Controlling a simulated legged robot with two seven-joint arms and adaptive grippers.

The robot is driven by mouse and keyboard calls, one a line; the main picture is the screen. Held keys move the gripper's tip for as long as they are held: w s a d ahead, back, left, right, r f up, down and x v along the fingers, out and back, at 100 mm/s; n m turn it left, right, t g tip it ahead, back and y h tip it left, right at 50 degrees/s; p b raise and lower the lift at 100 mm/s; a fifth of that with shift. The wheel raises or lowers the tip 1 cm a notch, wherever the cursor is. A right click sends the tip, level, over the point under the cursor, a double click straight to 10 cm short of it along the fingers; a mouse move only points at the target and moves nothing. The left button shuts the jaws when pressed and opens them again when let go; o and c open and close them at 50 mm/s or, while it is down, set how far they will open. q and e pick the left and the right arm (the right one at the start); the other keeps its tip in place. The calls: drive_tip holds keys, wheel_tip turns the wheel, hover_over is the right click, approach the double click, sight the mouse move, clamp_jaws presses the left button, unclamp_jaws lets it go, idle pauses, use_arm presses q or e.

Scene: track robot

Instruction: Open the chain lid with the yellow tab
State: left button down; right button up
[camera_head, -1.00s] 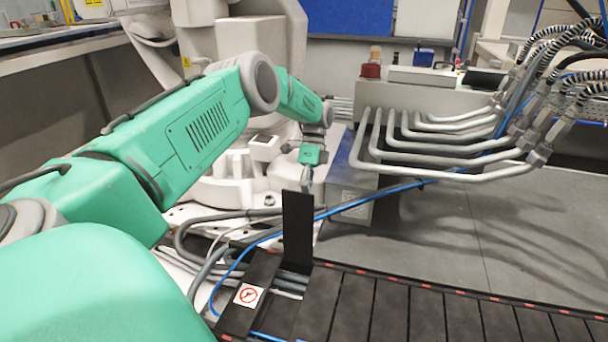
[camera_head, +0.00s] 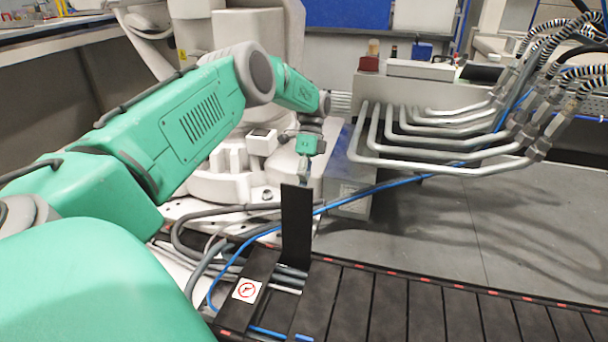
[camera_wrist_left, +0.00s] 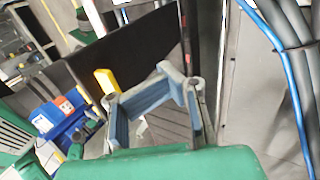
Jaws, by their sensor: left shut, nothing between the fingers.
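The chain lid (camera_head: 296,225) is a flat black plate standing upright at the left end of the black cable chain (camera_head: 390,305). In the left wrist view the lid shows as a dark panel (camera_wrist_left: 145,50), with the yellow tab (camera_wrist_left: 106,80) at its lower edge. The tab does not show in the head view. My left gripper (camera_head: 304,176) is just behind the top of the lid. In the wrist view its blue-grey fingers (camera_wrist_left: 180,78) are shut and empty, just right of the tab; I cannot tell whether they touch the lid. My right gripper is out of view.
Grey hoses and a blue cable (camera_head: 380,187) run behind the lid into the chain's open end. A white-and-red warning sticker (camera_head: 246,290) is on the chain beside the opening. Bent metal pipes (camera_head: 440,165) stand behind right. Grey floor lies behind the chain.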

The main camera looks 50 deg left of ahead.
use_arm(q)
drive_tip(key=c, duration=2.3)
unclamp_jaws()
drive_tip(key=shift+d+r, duration=0.15)
drive_tip(key=shift+d, duration=0.1)
drive_tip(key=o, duration=0.6)
drive_tip(key=shift+a, duration=0.1)
wheel_tip(320, 180, up, 10)
drive_tip(key=shift+w+f, duration=0.1)
drive_tip(key=shift+f, duration=0.05)
drive_tip(key=shift+a, duration=0.1)
